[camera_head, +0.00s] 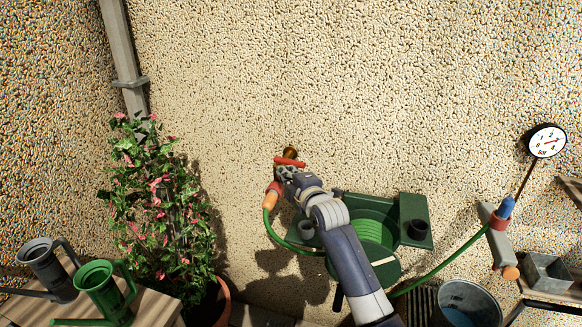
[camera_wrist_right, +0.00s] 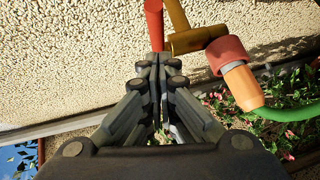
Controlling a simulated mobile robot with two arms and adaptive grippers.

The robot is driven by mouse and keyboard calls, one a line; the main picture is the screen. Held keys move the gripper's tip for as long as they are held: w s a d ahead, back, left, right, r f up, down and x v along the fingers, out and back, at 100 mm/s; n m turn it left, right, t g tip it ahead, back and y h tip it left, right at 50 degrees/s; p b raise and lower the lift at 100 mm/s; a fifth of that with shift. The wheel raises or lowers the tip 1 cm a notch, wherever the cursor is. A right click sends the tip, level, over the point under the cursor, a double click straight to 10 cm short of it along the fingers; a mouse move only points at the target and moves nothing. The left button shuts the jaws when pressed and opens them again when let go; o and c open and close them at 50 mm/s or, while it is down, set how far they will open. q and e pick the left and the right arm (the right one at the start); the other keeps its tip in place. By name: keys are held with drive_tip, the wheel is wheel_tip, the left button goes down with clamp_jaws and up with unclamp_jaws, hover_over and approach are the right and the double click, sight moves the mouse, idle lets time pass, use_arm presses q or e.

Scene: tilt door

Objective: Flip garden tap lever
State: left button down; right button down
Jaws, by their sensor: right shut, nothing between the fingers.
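The garden tap is brass (camera_head: 291,152) and sits on the pebbled wall, with a red lever (camera_head: 289,162) across its front. In the right wrist view the brass body (camera_wrist_right: 196,40) is at the top, with the red lever (camera_wrist_right: 154,24) left of it. A red and orange hose connector (camera_wrist_right: 235,70) hangs from the spout. My right gripper (camera_head: 285,172) is shut and empty, just below the lever. Its fingertips (camera_wrist_right: 157,60) meet the lever's near end in the picture; I cannot tell whether they touch. My left gripper is not in view.
A green hose (camera_head: 285,244) runs from the connector past a green hose reel (camera_head: 415,207). A potted flowering plant (camera_head: 158,195) stands left, near two watering cans (camera_head: 103,290). A pressure gauge (camera_head: 546,140) and metal bucket (camera_head: 468,302) are right. The wall above the tap is clear.

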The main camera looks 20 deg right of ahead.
sight(290, 163)
drive_tip(key=shift+w+d+f, duration=0.25)
drive_tip(key=shift+w+d, duration=0.55)
drive_tip(key=shift+w+d+f, duration=0.1)
drive_tip(key=shift+w+d, duration=0.25)
drive_tip(key=shift+d, duration=0.2)
drive_tip(key=shift+d+b, duration=0.2)
drive_tip(key=shift+b, duration=0.1)
drive_tip(key=shift+a+r, duration=0.1)
drive_tip(key=shift+r, duration=0.1)
